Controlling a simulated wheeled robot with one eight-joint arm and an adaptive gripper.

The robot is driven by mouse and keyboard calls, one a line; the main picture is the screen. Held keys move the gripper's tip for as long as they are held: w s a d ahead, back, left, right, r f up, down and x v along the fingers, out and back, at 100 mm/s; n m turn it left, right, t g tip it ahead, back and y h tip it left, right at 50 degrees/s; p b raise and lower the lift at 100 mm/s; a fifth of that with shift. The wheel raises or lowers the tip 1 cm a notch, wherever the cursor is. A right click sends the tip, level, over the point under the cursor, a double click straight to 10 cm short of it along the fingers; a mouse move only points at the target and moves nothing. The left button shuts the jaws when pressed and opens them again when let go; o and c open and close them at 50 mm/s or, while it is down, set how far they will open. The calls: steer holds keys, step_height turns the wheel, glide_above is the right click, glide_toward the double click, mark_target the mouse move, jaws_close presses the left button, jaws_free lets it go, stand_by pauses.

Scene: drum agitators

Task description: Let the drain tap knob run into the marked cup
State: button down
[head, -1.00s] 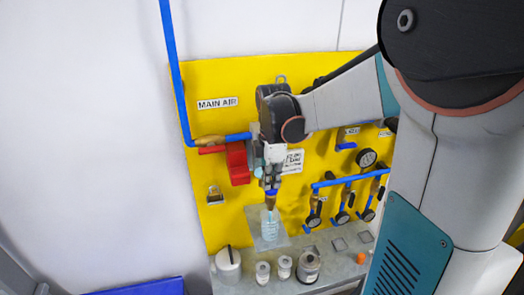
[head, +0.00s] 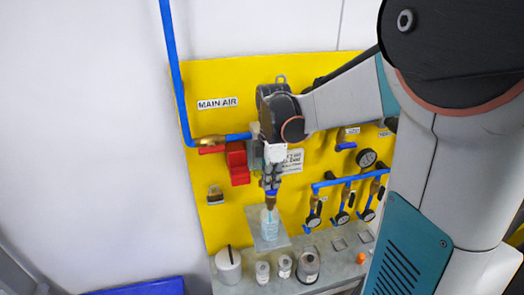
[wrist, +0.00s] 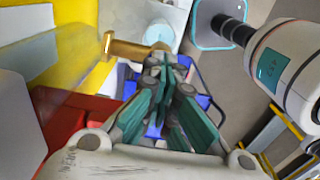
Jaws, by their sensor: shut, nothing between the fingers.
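My gripper (head: 271,184) points down in front of the yellow panel, its fingers shut and empty. A small blue part (head: 271,194), perhaps the drain tap knob, shows right below the fingertips; I cannot tell whether they touch it. A clear, bluish cup or bowl (head: 269,224) is below it, in front of a pale plate; no mark on it can be read. In the wrist view my teal fingers (wrist: 165,92) are together near a brass fitting (wrist: 130,48). A round pale-blue thing (wrist: 160,32), possibly the cup, lies beyond them.
A red valve block (head: 237,163) and blue pipe are left of my gripper. Gauges with blue piping (head: 345,182) are to the right. Several canisters (head: 284,266) stand on the grey ledge (head: 340,270) below. The white wall on the left is clear.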

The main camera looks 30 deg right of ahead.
step_height(320, 180, up, 7)
steer(key=p, duration=0.4)
steer(key=shift+r, duration=0.1)
